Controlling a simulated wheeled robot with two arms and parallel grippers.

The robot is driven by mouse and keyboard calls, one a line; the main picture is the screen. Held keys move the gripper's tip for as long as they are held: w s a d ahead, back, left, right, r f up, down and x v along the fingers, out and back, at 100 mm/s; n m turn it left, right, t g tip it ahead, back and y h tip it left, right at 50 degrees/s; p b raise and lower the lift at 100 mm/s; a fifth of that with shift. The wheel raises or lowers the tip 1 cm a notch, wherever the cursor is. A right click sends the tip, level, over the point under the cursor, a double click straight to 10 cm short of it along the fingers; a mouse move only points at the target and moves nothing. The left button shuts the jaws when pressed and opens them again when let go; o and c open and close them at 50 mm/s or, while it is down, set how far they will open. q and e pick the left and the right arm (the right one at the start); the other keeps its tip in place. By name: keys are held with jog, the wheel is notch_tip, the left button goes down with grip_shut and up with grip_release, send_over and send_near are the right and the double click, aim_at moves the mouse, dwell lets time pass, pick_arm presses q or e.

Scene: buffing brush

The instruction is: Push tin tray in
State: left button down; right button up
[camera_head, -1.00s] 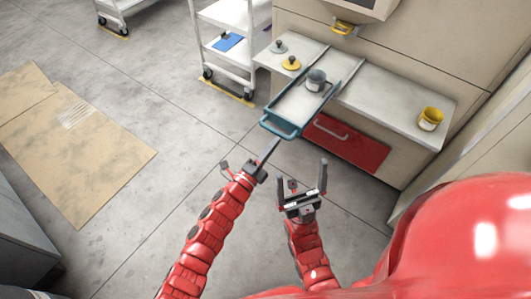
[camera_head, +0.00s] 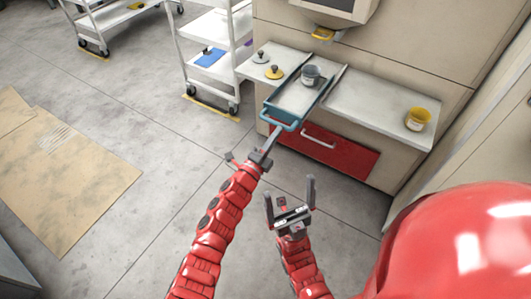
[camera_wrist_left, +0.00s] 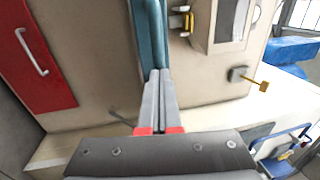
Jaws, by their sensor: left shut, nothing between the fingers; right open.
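The tin tray (camera_head: 297,100) is a grey tray with a blue front and handle, lying between two rails on the counter. A dark grey tin (camera_head: 311,76) stands in it toward the back. My left gripper (camera_head: 277,129) is shut and empty, its tips at the blue front handle; touching seems likely in the head view. In the left wrist view the shut fingers (camera_wrist_left: 158,95) point at the blue tray edge (camera_wrist_left: 148,40). My right gripper (camera_head: 289,197) is open and empty, above the floor in front of the counter.
A yellow tin (camera_head: 417,119) stands on the counter (camera_head: 370,103) at right. Two knobbed discs, one grey (camera_head: 261,57) and one yellow (camera_head: 274,72), lie at left. A red drawer (camera_head: 335,151) is below. A white cart (camera_head: 208,50) stands left; cardboard (camera_head: 70,180) lies on the floor.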

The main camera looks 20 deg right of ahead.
aim_at(295, 110)
pick_arm(q)
jog(key=f+b+x, duration=0.1)
jog(key=b+x, duration=0.1)
jog(key=x, duration=0.1)
jog(key=b+x, duration=0.3)
jog(key=x, duration=0.1)
jog(key=f+b+x, duration=0.1)
jog(key=b+x, duration=0.1)
jog(key=x, duration=0.2)
jog(key=shift+w+d+f, duration=0.15)
jog(key=shift+w+f, duration=0.05)
jog(key=shift+f, duration=0.15)
jog(key=shift+w+d+r+b, duration=0.15)
jog(key=shift+w+d+b, duration=0.25)
jog(key=shift+b, duration=0.25)
jog(key=shift+r, duration=0.3)
jog(key=shift+r, duration=0.15)
